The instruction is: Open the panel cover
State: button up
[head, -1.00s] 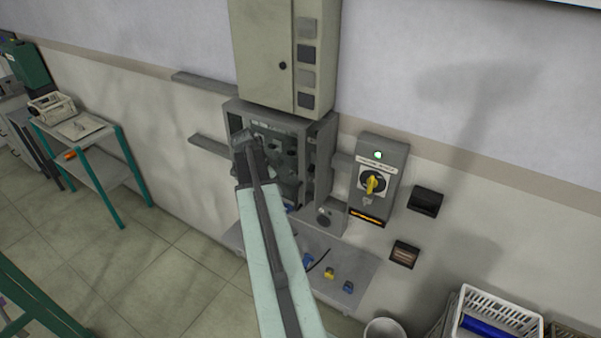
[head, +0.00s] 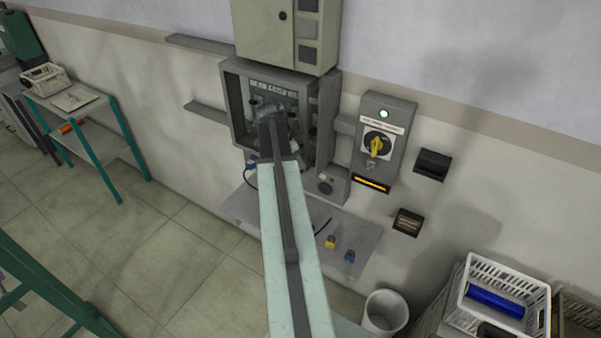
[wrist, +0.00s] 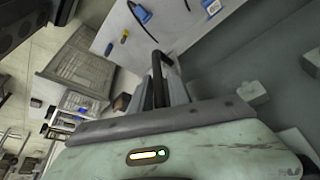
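The panel (head: 234,72) is a grey box on the wall below a beige cabinet. Its front shows dark inner parts and a row of small labels, with no closed cover visible across them. A cover swung aside cannot be made out clearly. My gripper (head: 270,112) is in front of the middle of the panel and hides part of its inside. Contact with the panel cannot be told. In the wrist view my gripper (wrist: 163,82) shows as a dark bar and a grey piece close together, with nothing clearly held. Its opening cannot be judged.
A switch box (head: 390,112) with a yellow knob and a green light is right of the panel. A grey shelf (head: 352,222) with blue and yellow plugs is below. Two grey ledges (head: 205,112) jut out at left. A bin (head: 385,312) and crate (head: 515,275) stand lower right.

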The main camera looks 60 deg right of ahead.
jog(key=shift+s+d+f, duration=0.15)
jog(key=shift+d+f, duration=0.05)
jog(key=shift+f, duration=0.45)
jog(key=shift+r, duration=0.1)
grip_shut()
dwell(0.8)
